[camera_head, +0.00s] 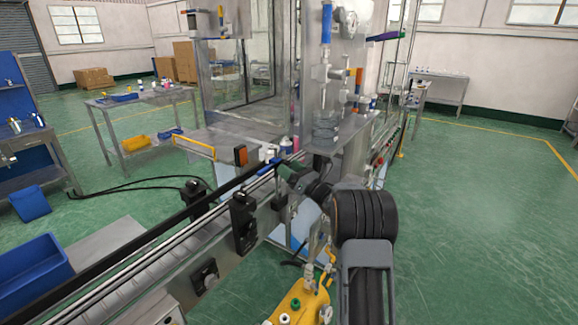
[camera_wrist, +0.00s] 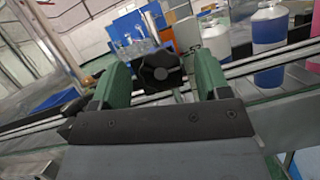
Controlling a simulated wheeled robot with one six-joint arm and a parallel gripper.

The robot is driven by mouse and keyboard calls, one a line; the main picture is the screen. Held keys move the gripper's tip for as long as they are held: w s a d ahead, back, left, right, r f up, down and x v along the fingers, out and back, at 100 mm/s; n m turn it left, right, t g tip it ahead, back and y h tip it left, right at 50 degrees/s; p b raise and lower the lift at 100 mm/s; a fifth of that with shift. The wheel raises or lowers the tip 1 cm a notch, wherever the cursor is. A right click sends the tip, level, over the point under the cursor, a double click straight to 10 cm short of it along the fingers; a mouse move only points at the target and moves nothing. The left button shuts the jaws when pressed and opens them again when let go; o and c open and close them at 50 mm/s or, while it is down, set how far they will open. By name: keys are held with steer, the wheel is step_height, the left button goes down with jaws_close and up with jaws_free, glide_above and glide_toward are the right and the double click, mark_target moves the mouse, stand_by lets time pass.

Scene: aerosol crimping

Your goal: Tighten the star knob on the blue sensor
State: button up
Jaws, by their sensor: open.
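The black star knob (camera_wrist: 160,72) shows in the wrist view between the two green fingers of my gripper (camera_wrist: 160,78). The fingers are open, one on each side of the knob, and I see no clear contact. In the head view my gripper (camera_head: 284,172) is at the conveyor rail, beside a small blue part (camera_head: 268,166) that looks like the blue sensor. The knob cannot be made out in the head view. In the wrist view the sensor body cannot be clearly told apart behind the knob.
The conveyor (camera_head: 150,265) runs from lower left to the crimping machine (camera_head: 325,110). White and blue bottles (camera_wrist: 268,32) stand close to the right of my gripper in the wrist view. An orange-fronted box (camera_head: 240,155) is by the rail. Green floor is free at right.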

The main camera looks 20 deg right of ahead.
steer(key=shift+w+a+r, duration=0.1)
steer(key=shift+w, duration=0.15)
steer(key=c, duration=0.9)
